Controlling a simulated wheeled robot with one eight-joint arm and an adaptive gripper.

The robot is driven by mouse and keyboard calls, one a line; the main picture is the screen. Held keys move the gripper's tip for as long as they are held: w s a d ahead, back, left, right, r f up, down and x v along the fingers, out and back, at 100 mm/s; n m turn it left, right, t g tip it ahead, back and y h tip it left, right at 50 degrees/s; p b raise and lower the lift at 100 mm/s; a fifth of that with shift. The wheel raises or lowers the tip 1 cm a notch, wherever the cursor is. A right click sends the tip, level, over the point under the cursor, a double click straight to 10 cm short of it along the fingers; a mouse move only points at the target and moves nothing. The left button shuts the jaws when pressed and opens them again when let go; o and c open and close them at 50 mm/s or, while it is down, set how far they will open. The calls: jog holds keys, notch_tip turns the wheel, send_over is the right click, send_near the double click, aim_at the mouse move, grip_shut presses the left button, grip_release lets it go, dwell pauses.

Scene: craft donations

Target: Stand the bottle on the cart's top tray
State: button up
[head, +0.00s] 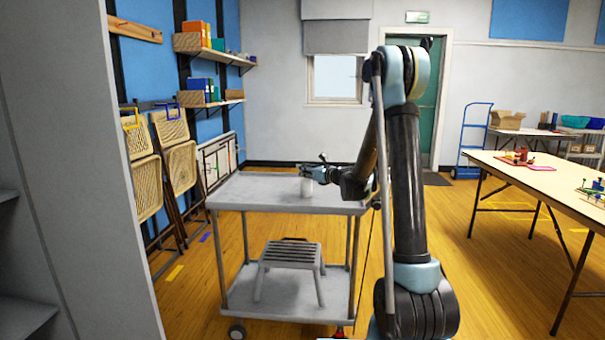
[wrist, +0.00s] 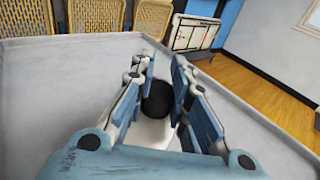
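The bottle (head: 307,189), white with a black cap, is upright at the cart's top tray (head: 250,190) in the head view. Whether its base touches the tray is hard to tell. In the wrist view its black cap (wrist: 158,100) and part of its white body are between the fingers of my gripper (wrist: 162,68). The lower part is hidden behind the gripper's body. In the head view my gripper (head: 318,172) is at the bottle's upper part, reaching in from the right. The fingers are close on both sides, but contact with the bottle is unclear.
The top tray around the bottle looks bare. A grey step stool (head: 290,256) stands on the cart's lower shelf. Folding chairs (head: 175,150) lean at the left wall. A long table (head: 540,178) with craft items stands at the right. A grey panel (head: 75,150) fills the near left.

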jog(key=o, duration=0.6)
jog(key=f+v, duration=0.1)
jog(key=v, duration=1)
jog(key=s+d+f+n+g+h, duration=0.1)
jog(key=s+d+n+g+h, duration=0.15)
jog(key=s+n, duration=0.65)
jog(key=s+d+f+n+g+h, duration=0.1)
jog(key=s+f+n+g+h, duration=0.3)
jog(key=s, duration=0.9)
jog(key=s+d+f+n+g+h, duration=0.1)
jog(key=s+d+f+n+h, duration=0.2)
jog(key=s+d+n, duration=0.4)
jog(key=s+d+f+n+g+h, duration=0.2)
jog(key=s+d+f+n, duration=0.3)
jog(key=s, duration=1.1)
jog(key=d+n+h, duration=0.1)
jog(key=d, duration=0.2)
jog(key=shift+s+d+f+n, duration=0.15)
jog(key=shift+s+d+n, duration=0.1)
jog(key=shift+n, duration=0.15)
